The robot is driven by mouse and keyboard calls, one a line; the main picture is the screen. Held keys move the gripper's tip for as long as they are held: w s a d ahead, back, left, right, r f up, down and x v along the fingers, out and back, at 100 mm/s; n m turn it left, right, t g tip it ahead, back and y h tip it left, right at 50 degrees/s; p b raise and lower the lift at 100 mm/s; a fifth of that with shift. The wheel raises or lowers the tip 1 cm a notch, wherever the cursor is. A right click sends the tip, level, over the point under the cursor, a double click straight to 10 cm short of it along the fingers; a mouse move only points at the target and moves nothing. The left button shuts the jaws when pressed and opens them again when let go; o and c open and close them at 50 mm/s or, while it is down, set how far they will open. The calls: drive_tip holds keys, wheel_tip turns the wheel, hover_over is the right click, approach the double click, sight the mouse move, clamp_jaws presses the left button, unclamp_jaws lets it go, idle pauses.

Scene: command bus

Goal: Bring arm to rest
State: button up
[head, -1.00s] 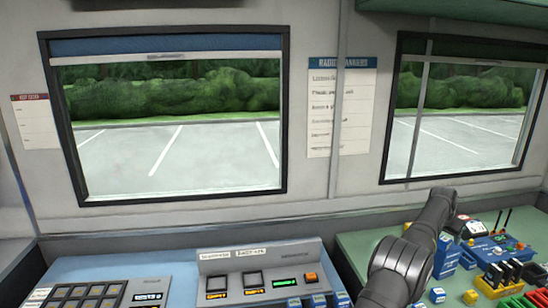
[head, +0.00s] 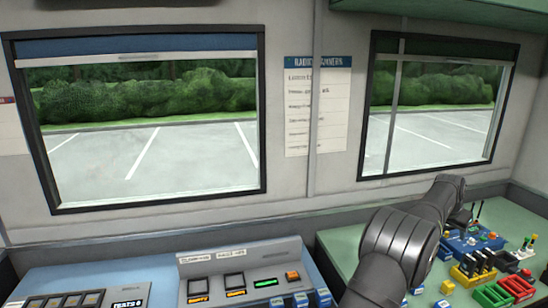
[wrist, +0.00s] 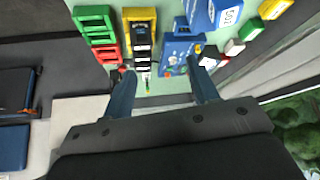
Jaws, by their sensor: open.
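My arm (head: 400,245) reaches from the bottom of the head view over the green counter on the right; its gripper end is hidden there behind the arm. In the wrist view my gripper (wrist: 160,85) shows two dark blue fingers spread apart with nothing between them. Beyond the fingertips are a yellow holder (wrist: 140,22) with black items in it and a blue box (wrist: 181,52) with small knobs. The fingers appear apart from both, though the exact gap is hard to judge.
Green and red trays (head: 505,290) sit on the green counter (head: 340,250) at right. A grey console (head: 240,265) with lit displays stands on the blue counter at left. Small blue blocks (head: 320,297) sit near it. Windows (head: 150,120) line the wall behind.

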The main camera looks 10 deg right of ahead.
drive_tip(key=w+a+f+m+g, duration=0.1)
drive_tip(key=w+a+f+m, duration=0.1)
drive_tip(key=f, duration=0.4)
drive_tip(key=w+a+f+m+g, duration=0.1)
drive_tip(key=w+a+f, duration=0.4)
drive_tip(key=f, duration=0.2)
drive_tip(key=shift+w+a+f+m+h, duration=0.15)
drive_tip(key=shift+w+a+m+h, duration=0.15)
drive_tip(key=shift+a+m, duration=0.1)
